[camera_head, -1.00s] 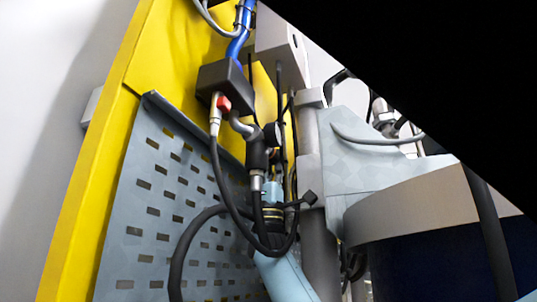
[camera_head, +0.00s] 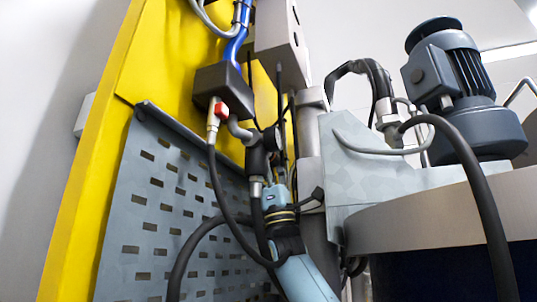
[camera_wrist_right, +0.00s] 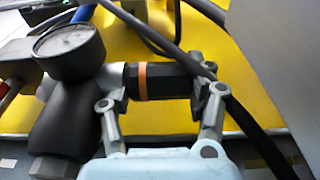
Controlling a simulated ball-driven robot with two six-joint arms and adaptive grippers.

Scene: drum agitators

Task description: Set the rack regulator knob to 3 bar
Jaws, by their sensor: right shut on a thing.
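The regulator knob (camera_wrist_right: 172,80) is a dark cylinder beside an orange ring in the right wrist view. It extends sideways from a black regulator body (camera_wrist_right: 65,115) topped by a round gauge (camera_wrist_right: 68,48); the dial is too blurred to read. My right gripper (camera_wrist_right: 162,97) is shut on the knob, with one finger toward each end of it in the picture. In the head view the regulator body (camera_head: 257,160) hangs below a dark block, and my right wrist reaches up close to it from below. The knob is hard to make out there. My left gripper is not in view.
Black hoses (camera_head: 220,195) loop around the regulator and my right wrist. A perforated grey panel (camera_head: 150,225) and yellow frame (camera_head: 88,200) stand left. A dark motor (camera_head: 462,90) sits above a large drum (camera_head: 430,215) on the right. A red-handled valve (camera_head: 221,110) is close above.

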